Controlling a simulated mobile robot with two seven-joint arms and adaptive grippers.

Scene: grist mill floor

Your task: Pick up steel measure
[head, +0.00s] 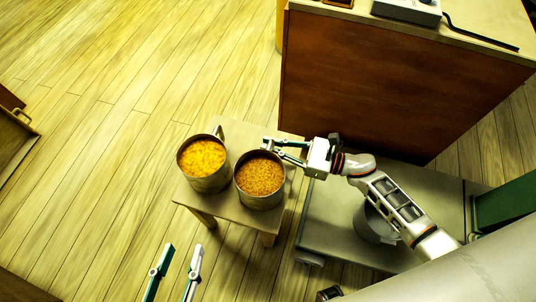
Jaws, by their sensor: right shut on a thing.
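Two round steel measures stand side by side on a small wooden stool. The left steel measure (212,184) is filled with yellow grain, and its handle points up and right. The right steel measure (262,201) is filled with browner grain. My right gripper (269,146) reaches in from the right and is shut at the back rim of the right measure, where the handle would be; its fingers hide the handle. The measure looks upright, and I cannot tell whether it is lifted. My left gripper (182,247) is open and empty, in front of the stool.
The stool (232,127) is small, with little bare top. A brown cabinet (380,85) with a pale top stands behind. A low grey platform (325,215) lies right of the stool, with a metal container (371,226) partly under my arm.

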